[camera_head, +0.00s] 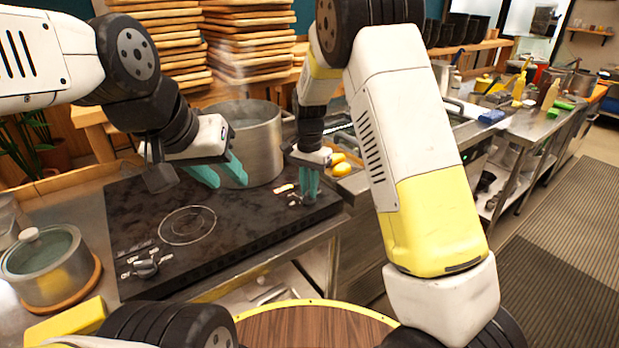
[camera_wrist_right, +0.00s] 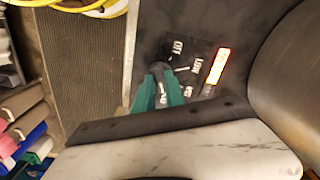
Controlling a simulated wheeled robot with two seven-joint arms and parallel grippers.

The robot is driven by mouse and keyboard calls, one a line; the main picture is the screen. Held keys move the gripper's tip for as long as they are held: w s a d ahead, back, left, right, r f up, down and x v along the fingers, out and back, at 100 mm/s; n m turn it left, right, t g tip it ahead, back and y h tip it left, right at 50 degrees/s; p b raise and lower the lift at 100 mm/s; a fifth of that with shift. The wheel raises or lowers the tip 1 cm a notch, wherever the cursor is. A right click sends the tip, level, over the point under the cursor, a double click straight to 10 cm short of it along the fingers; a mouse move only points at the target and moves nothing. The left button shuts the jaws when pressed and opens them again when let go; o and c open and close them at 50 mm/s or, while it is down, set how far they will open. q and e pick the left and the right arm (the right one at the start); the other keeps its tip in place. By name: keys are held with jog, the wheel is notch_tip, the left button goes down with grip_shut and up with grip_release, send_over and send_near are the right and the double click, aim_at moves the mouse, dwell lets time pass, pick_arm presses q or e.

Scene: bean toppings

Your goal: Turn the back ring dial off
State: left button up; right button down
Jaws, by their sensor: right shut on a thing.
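The black cooktop (camera_head: 100,225) carries a large steel pot (camera_head: 255,150) on its back ring. The back ring dial (camera_wrist_right: 161,96) is at the cooktop's far right corner, beside white labels including OFF. An indicator (camera_wrist_right: 219,66) next to it glows red-orange. My right gripper (camera_head: 309,188) is shut on this dial from above; its teal fingers (camera_wrist_right: 165,88) cover most of the dial, and I cannot tell its exact setting. My left gripper (camera_head: 222,176) is open and empty in front of the pot, its teal fingers apart.
The front ring (camera_head: 187,226) is bare, with its own dial (camera_head: 146,266) near the front left. A glass-lidded pot (camera_head: 45,265) stands on a wooden board at the left. Stacked wooden trays (camera_head: 160,45) stand behind. A round wooden surface (camera_head: 310,328) is at the bottom.

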jog(key=n, duration=1.9)
jog(key=shift+n, duration=0.3)
jog(key=n, duration=0.6)
jog(key=shift+n, duration=0.4)
jog(key=c, duration=1.4)
grip_release()
